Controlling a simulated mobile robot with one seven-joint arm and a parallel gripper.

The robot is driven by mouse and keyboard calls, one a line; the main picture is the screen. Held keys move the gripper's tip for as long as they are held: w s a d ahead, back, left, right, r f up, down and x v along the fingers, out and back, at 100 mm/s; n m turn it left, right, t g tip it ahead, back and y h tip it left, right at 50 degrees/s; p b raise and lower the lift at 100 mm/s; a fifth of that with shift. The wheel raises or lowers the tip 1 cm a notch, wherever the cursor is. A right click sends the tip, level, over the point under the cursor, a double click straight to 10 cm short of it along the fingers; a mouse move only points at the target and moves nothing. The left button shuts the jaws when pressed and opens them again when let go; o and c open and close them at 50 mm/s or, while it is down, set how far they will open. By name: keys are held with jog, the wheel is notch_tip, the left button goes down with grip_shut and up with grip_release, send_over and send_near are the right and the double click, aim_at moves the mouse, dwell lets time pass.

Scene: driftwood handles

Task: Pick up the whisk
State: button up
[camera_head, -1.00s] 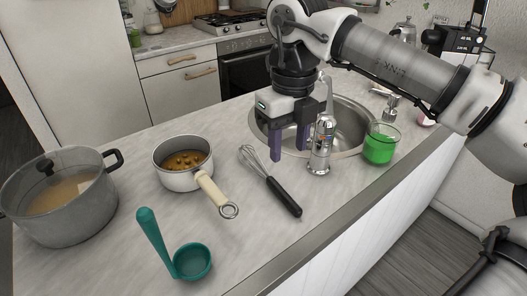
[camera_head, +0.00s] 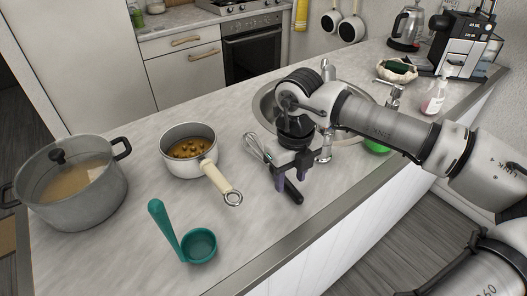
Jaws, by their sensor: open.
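The whisk lies on the pale countertop, with its wire head (camera_head: 255,145) toward the back left and its black handle (camera_head: 292,191) toward the front right. My gripper (camera_head: 290,180) is open over the handle, with its two purple fingers pointing down on either side of it. The gripper body and fingers hide the middle part of the whisk. I cannot tell how far the fingertips are above the counter.
A saucepan (camera_head: 177,166) with a cream handle stands left of the whisk. A teal ladle (camera_head: 199,246) lies in front, and a large grey pot (camera_head: 80,205) stands at far left. Behind the gripper are the sink (camera_head: 262,108), a metal bottle (camera_head: 326,140) and a partly hidden green glass (camera_head: 376,147).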

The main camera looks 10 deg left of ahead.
jog(key=shift+f, duration=0.7)
grip_shut()
